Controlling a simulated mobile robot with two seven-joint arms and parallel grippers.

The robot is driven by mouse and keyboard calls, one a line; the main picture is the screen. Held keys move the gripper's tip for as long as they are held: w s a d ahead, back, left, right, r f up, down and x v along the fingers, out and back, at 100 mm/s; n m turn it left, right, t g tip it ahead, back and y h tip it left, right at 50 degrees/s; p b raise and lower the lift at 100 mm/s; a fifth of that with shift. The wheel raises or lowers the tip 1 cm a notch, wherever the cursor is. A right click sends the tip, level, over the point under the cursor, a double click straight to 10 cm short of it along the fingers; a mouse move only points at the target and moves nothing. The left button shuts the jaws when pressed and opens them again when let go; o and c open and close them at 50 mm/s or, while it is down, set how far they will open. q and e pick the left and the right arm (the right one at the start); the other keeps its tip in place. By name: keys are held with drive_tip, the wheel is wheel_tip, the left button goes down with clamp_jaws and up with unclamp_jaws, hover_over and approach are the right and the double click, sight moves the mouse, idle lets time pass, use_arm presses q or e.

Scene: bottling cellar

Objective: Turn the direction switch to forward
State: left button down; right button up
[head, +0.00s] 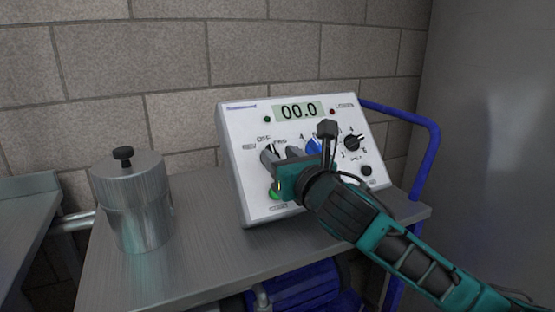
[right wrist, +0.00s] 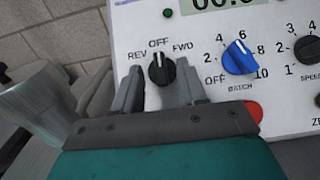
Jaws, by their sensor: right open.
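The control box (head: 240,180) has a white sloped panel with a display reading 00.0. Its direction switch (right wrist: 161,70) is a black knob marked REV, OFF and FWD in the right wrist view. Its white pointer line points up at OFF. My right gripper (head: 280,156) is in front of the panel's left part and mostly hides the switch in the head view. In the right wrist view the right gripper (right wrist: 158,84) is open, one finger on each side of the knob. I cannot tell whether the fingers touch it. My left gripper is not in view.
A blue batch knob (right wrist: 240,58) and a black speed knob (head: 353,142) sit right of the switch. A green button (head: 274,194) is below it, close to my gripper. A steel canister (head: 135,205) stands on the metal cart top (head: 200,262), left of the box.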

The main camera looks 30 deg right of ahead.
drive_tip(key=shift+w+d, duration=0.1)
drive_tip(key=shift+w, duration=0.9)
clamp_jaws()
